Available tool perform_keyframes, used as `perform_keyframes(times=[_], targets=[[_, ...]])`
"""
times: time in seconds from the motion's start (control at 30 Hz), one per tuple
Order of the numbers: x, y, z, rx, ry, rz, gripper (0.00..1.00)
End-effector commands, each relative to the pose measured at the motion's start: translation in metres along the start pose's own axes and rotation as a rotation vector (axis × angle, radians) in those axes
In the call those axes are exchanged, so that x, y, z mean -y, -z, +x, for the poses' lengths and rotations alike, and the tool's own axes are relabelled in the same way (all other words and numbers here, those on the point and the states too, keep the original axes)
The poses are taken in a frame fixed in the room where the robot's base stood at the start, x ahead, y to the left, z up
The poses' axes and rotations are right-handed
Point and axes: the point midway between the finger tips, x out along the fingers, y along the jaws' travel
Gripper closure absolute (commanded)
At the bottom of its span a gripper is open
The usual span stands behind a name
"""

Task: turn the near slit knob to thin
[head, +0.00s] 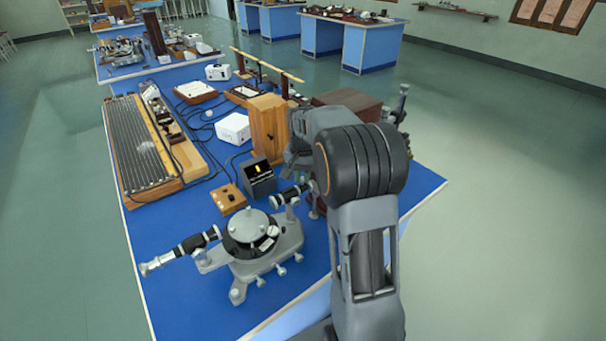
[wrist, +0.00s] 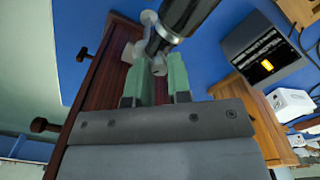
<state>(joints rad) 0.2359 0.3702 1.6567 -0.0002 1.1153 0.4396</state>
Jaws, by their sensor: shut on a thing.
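The spectrometer (head: 262,245) stands on the blue bench, with its black telescope tube (head: 196,243) to the left and its collimator tube (head: 289,195) to the right. In the wrist view the dark collimator tube (wrist: 188,12) comes down from the top, with silvery fittings at its end. My gripper (wrist: 160,66) has its two green fingers at this end, shut on a small pale knob (wrist: 160,68) that shows between the tips. The fingers hide much of the knob, and I cannot read its setting.
A dark box with a lit yellow window (head: 258,176) stands close behind the spectrometer. A small wooden switch box (head: 228,198), a tall wooden cabinet (head: 267,125) and a white box (head: 232,128) are nearby. A red-brown wooden piece (wrist: 92,88) lies left of my fingers.

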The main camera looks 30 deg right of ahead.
Motion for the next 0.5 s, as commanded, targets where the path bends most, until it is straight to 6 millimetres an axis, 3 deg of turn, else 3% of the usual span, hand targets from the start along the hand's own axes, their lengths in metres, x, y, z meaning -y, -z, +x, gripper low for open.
perform_keyframes(times=[0.5], targets=[[0.0003,0.0002,-0.001,-0.001,0.001,-0.488,1.0]])
